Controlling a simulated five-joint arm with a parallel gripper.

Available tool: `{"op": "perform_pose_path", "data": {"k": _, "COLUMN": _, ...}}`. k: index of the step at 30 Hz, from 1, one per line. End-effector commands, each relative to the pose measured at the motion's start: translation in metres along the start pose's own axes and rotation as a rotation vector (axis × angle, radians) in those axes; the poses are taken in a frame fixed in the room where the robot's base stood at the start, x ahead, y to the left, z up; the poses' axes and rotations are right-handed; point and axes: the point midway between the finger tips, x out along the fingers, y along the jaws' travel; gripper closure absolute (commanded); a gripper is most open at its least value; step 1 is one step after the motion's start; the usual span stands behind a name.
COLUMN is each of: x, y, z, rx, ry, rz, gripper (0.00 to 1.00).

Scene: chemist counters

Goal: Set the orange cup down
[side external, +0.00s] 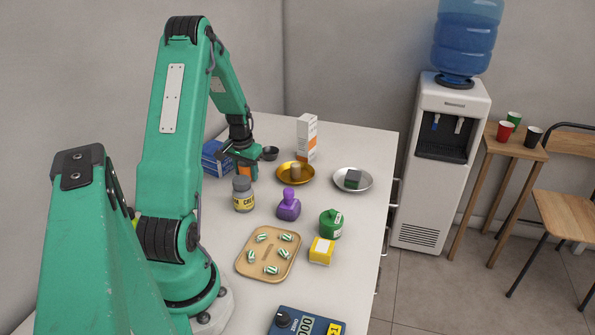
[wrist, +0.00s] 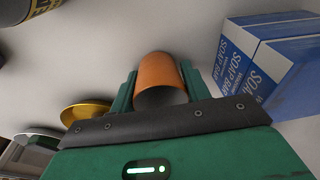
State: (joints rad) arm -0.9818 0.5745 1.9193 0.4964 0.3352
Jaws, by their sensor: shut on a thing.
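The orange cup (wrist: 158,72) is between the two green fingers of my gripper (wrist: 160,88) in the wrist view, and the fingers are shut on it. In the side external view my gripper (side external: 243,165) is over the far left part of the white counter (side external: 225,262). Only a bit of the orange cup (side external: 246,173) shows there, below the jaws. I cannot tell whether the cup touches the counter.
Blue soap boxes (wrist: 262,62) stand close beside my gripper. A gold dish (side external: 283,178), a dark bowl (side external: 270,153) and a grey jar (side external: 243,194) are near it. A purple bottle (side external: 288,206), silver dish (side external: 341,184) and pill tray (side external: 247,270) lie further off.

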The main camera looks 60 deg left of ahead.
Motion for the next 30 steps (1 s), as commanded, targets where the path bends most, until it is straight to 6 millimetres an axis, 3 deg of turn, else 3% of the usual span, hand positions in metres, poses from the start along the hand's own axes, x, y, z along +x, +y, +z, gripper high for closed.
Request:
{"op": "perform_pose_path", "data": {"k": 3, "x": 0.003, "y": 0.000, "z": 0.001, "rx": 0.000, "ry": -0.001, "rz": 0.000, "gripper": 0.74}}
{"op": "perform_pose_path", "data": {"k": 4, "x": 0.003, "y": 0.000, "z": 0.001, "rx": 0.000, "ry": -0.001, "rz": 0.000, "gripper": 0.47}}
{"op": "perform_pose_path", "data": {"k": 6, "x": 0.002, "y": 0.000, "z": 0.001, "rx": 0.000, "ry": -0.001, "rz": 0.000, "gripper": 0.34}}
{"op": "perform_pose_path", "data": {"k": 7, "x": 0.002, "y": 0.000, "z": 0.001, "rx": 0.000, "ry": -0.001, "rz": 0.000, "gripper": 0.31}}
{"op": "perform_pose_path", "data": {"k": 20, "x": -0.001, "y": 0.000, "z": 0.000, "rx": 0.000, "ry": 0.000, "rz": 0.000, "gripper": 0.31}}
{"op": "perform_pose_path", "data": {"k": 30, "x": -0.031, "y": 0.000, "z": -0.001, "rx": 0.000, "ry": 0.002, "rz": -0.001, "gripper": 0.31}}
